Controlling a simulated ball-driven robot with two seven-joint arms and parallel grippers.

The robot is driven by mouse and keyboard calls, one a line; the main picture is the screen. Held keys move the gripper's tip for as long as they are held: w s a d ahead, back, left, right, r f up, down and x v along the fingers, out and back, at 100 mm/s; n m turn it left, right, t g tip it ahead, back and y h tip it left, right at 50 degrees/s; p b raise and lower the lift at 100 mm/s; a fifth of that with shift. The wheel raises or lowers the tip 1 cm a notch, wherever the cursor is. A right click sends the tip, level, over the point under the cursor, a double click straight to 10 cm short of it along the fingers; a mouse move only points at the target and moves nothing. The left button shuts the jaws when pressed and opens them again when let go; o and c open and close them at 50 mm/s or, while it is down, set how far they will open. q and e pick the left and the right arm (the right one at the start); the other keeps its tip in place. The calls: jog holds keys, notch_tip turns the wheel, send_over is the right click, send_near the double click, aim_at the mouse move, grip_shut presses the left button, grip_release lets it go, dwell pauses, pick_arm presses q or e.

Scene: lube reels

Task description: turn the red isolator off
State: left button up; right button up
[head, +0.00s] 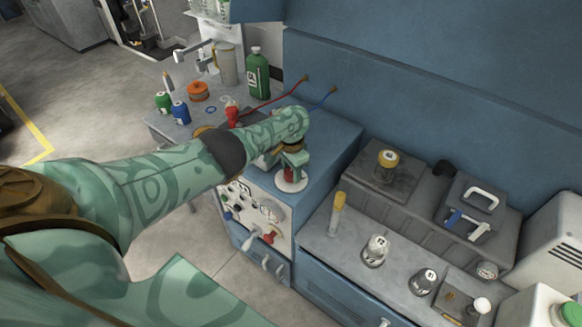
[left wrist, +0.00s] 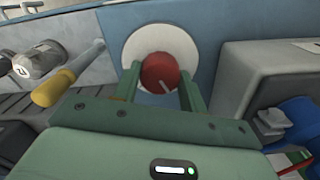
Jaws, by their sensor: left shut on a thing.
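The red isolator (left wrist: 160,68) is a round red knob with a pale line on it, mounted on a white round plate (left wrist: 143,43) on the blue cabinet face. My left gripper (left wrist: 160,92) has its two green fingers on either side of the knob and is shut on it. In the head view the isolator's red edge (head: 289,172) shows just under my left gripper (head: 292,166), with the white plate (head: 292,184) below. Most of the knob is hidden there. My right gripper is not in view.
A panel (head: 254,212) with several knobs and levers is left of the isolator.

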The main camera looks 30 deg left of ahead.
aim_at(291, 172)
pick_arm(q)
jog(key=shift+f+n, duration=0.1)
jog(key=shift+n, duration=1.7)
jog(key=o, duration=1)
notch_tip(291, 172, up, 16)
jog(key=p, duration=1.5)
jog(key=shift+r, duration=0.2)
jog(key=shift+f, duration=0.1)
